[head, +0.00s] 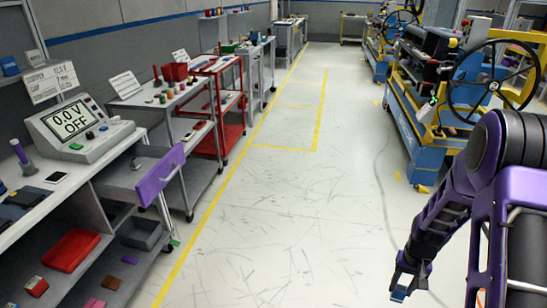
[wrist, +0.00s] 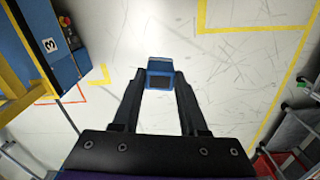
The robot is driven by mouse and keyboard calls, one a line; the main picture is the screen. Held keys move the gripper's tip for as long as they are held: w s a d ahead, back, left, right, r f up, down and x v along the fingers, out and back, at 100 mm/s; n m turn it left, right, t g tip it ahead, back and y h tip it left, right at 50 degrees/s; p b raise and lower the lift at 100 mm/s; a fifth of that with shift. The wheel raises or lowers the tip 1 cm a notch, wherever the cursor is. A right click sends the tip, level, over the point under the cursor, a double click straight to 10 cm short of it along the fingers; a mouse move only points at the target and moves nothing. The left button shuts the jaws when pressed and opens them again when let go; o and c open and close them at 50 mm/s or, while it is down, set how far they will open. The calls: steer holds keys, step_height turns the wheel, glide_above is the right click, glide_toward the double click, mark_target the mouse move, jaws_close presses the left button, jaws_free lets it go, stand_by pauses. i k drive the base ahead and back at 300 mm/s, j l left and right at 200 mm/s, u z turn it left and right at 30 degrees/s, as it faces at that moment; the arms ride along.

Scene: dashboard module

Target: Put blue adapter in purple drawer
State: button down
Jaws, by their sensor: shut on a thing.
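My gripper (head: 408,282) hangs low over the floor at the right of the head view. In the wrist view my gripper (wrist: 160,82) is shut on the blue adapter (wrist: 160,64), a small blue block with a dark face held between the fingertips. The adapter also shows as a small blue patch in the head view (head: 398,293). The purple drawer (head: 160,176) is at the left of the head view, under the bench with the meter.
The grey bench (head: 125,145) carries a meter reading "0.0V OFF" (head: 75,122). A red tray (head: 70,250) is on its lower shelf. Further carts, one a red cart (head: 225,90), line the left wall. A blue and yellow stand with a steering wheel (head: 495,75) is at the right. The middle floor is clear.

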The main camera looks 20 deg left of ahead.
mark_target(135, 176)
steer(key=u, duration=0.4)
steer(key=i+u, duration=0.15)
steer(key=u, duration=0.2)
steer(key=i+u, duration=0.1)
steer(key=u, duration=0.3)
steer(key=i+l+u, duration=0.1)
steer(key=u, duration=0.4)
steer(key=i+l+u, duration=0.15)
steer(key=u, duration=0.3)
steer(key=i+l+u, duration=0.2)
steer(key=u, duration=0.15)
steer(key=i+l+u, duration=0.15)
steer(key=l+u, duration=0.2)
steer(key=i+l+u, duration=0.2)
steer(key=l, duration=0.15)
steer(key=l+u, duration=0.2)
steer(key=l, duration=0.75)
steer(key=i+l+u, duration=0.15)
steer(key=l, duration=0.6)
